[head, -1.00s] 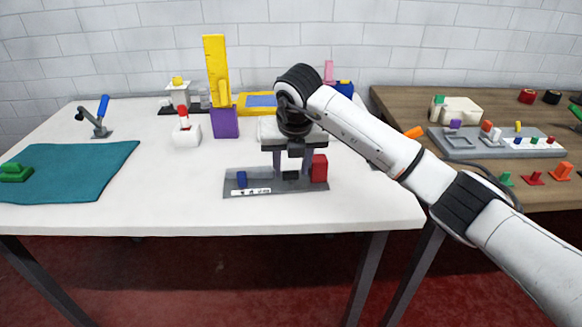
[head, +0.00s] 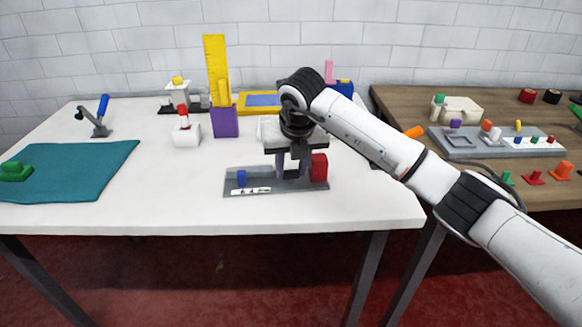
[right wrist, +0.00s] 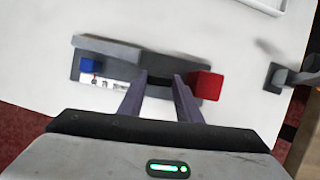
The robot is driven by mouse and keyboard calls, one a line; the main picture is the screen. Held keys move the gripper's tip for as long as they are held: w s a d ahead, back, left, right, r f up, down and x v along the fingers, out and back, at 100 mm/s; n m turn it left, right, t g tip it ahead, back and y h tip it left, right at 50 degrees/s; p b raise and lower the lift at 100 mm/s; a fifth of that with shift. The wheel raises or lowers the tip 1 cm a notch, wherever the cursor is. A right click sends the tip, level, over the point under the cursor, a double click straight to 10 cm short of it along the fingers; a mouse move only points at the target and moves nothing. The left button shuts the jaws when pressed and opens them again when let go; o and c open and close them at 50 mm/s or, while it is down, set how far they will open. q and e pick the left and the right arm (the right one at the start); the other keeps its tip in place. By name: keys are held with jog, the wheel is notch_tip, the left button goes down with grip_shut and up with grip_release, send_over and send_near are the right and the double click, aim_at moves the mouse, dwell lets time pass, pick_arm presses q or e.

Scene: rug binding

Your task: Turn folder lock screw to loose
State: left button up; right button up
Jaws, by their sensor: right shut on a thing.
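The folder is a grey base plate (head: 258,187) lying near the front edge of the white table. It carries a small blue block (head: 241,178) at its left, a white label strip with small marks, and a red block (head: 319,168) at its right. My right gripper (head: 292,172) points down over the plate, just left of the red block. In the right wrist view its fingers (right wrist: 160,84) are shut on a small dark piece, which seems to be the lock screw; the fingers hide most of it. My left gripper is not in view.
A teal cloth (head: 75,170) lies at the left of the table. A purple block (head: 225,122) with a tall yellow piece stands behind the folder, beside a white holder (head: 186,134). A wooden table (head: 400,102) at right holds a grey tray (head: 490,150).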

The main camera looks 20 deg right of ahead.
jog(key=n+y, duration=0.1)
jog(key=n, duration=0.2)
jog(key=shift+d, duration=0.2)
jog(key=n+y, duration=0.1)
jog(key=n, duration=0.1)
jog(key=n+y, duration=0.1)
jog(key=n, duration=0.2)
jog(key=shift+w+d+r+g, duration=0.1)
jog(key=shift+d+g, duration=0.05)
jog(key=shift+g, duration=0.25)
jog(key=n+y, duration=0.1)
jog(key=n, duration=0.3)
jog(key=shift+w+g, duration=0.1)
jog(key=shift+g, duration=0.3)
jog(key=shift+n+g+y, duration=0.4)
jog(key=shift+n+g, duration=0.2)
jog(key=shift+n, duration=1.1)
jog(key=o, duration=0.8)
jog(key=shift+c, duration=0.2)
jog(key=shift+d, duration=0.1)
